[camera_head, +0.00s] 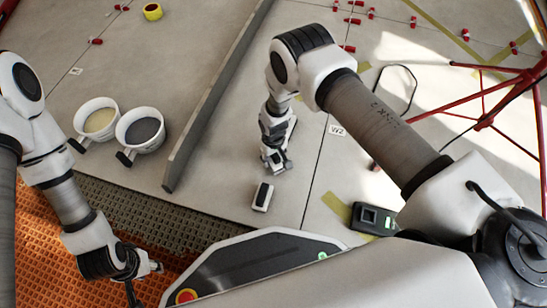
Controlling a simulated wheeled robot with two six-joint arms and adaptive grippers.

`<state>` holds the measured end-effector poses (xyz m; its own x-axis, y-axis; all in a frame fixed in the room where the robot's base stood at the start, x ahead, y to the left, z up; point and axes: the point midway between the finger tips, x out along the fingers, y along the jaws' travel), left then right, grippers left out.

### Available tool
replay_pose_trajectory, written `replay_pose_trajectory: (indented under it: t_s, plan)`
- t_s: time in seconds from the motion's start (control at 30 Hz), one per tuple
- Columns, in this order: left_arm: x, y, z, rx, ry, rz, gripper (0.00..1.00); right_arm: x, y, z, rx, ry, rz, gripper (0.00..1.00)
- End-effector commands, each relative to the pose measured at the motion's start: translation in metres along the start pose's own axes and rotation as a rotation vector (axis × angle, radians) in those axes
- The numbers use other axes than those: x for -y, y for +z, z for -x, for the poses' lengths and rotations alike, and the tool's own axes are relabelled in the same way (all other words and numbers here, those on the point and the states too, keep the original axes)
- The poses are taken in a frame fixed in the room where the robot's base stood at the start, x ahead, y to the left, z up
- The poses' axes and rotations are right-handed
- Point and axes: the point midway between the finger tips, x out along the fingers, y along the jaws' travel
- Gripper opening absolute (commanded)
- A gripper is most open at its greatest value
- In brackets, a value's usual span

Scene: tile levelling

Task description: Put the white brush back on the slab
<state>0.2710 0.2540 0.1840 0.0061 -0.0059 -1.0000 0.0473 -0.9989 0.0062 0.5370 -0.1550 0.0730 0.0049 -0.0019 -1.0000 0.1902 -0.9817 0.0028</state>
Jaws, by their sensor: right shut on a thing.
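The white brush (262,197) is a small white block with a dark strip, seen over the pale grey slab (235,195). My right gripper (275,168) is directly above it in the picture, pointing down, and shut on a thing. Its fingertips are small and dark here, so their grip on the brush does not show clearly. I cannot tell whether the brush touches the slab. My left gripper (145,268) is at the lower left, over the orange mat, with nothing visible in it. Its jaw gap cannot be made out.
A long grey bar (215,95) stands left of my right gripper. Two white cups (97,119) (141,130) sit beyond it. A dark green device (373,217) lies right, near a red tripod (487,122). Slab around the brush is clear.

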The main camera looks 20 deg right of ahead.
Motion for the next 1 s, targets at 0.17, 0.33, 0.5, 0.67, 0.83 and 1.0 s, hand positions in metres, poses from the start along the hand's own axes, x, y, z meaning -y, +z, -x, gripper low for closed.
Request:
replay_pose_trajectory:
  t_s: [0.17,0.33,0.5,0.67,0.83,1.0]
  plan:
    - [0.000,0.000,-0.003,0.000,0.000,0.001,0.40,0.000,0.000,-0.003,0.000,0.000,0.000,0.69]
    - [0.000,0.000,-0.003,0.000,0.000,0.001,0.40,0.000,0.000,-0.003,0.000,0.000,0.000,0.76]
    - [0.000,0.000,-0.001,0.000,0.000,0.000,0.40,0.000,0.000,-0.001,0.000,0.000,0.000,0.76]
    - [0.000,0.001,0.014,0.002,0.000,-0.001,0.40,0.000,-0.001,0.020,-0.001,0.000,0.000,0.76]
    - [-0.001,0.002,0.045,0.005,0.001,-0.007,0.40,0.000,-0.001,0.067,-0.002,0.001,0.000,0.76]
    - [-0.001,0.002,0.068,0.006,0.001,-0.008,0.40,0.000,0.000,0.106,0.000,0.000,0.001,0.76]
